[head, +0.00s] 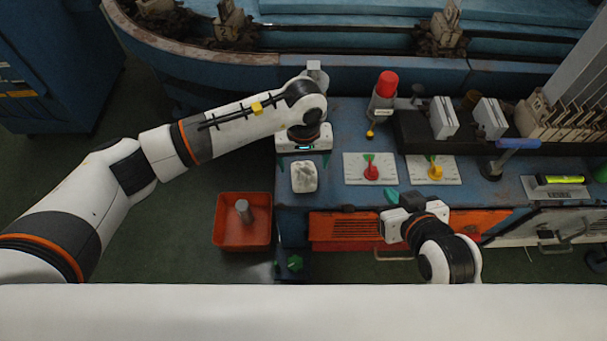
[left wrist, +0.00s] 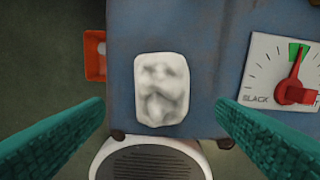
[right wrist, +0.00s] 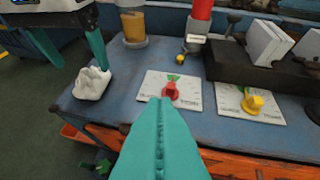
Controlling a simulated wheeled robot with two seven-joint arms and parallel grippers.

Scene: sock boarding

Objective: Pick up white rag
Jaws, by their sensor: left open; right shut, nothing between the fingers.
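The white rag (head: 304,177) lies crumpled on the left front corner of the blue worktop. It shows whole in the left wrist view (left wrist: 162,90) and at the left in the right wrist view (right wrist: 91,84). My left gripper (head: 305,158) is over the rag, open, with its teal fingers pointing down. In the left wrist view the fingers stand on either side of the rag, apart from it. My right gripper (head: 390,196) is shut and empty at the worktop's front edge, well right of the rag. Its teal fingers (right wrist: 152,108) point toward the red dial.
A red dial (head: 371,170) and a yellow dial (head: 435,171) stand on white plates right of the rag. A red beacon (head: 387,85) stands behind them. A red bin (head: 233,240) sits on the floor, left of the worktop.

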